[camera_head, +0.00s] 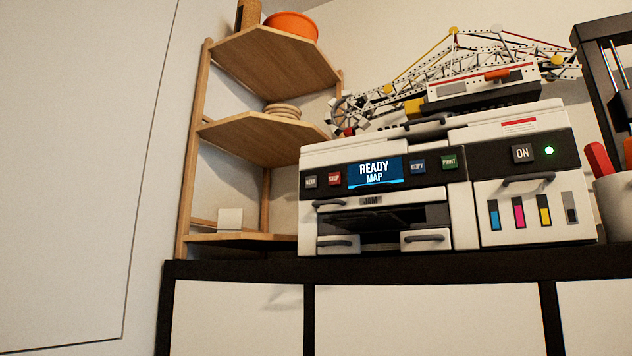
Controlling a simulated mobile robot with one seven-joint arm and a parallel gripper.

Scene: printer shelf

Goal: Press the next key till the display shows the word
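The white and black printer (455,200) stands on the cabinet top in the camera_head view. Its lit blue display (375,172) reads "READY" with "MAP" below. The grey NEXT key (310,182) is at the left end of the black panel, with a red key (334,179) beside it, its label hard to read. Farther right are an ON key (522,153) and a lit green light (549,150). My gripper is not in view.
A wooden corner shelf (262,131) stands close left of the printer, holding an orange bowl (291,26). A model crane (470,75) sits on top of the printer. A pale cup (615,205) and a dark machine are at right. The space before the printer's panel looks clear.

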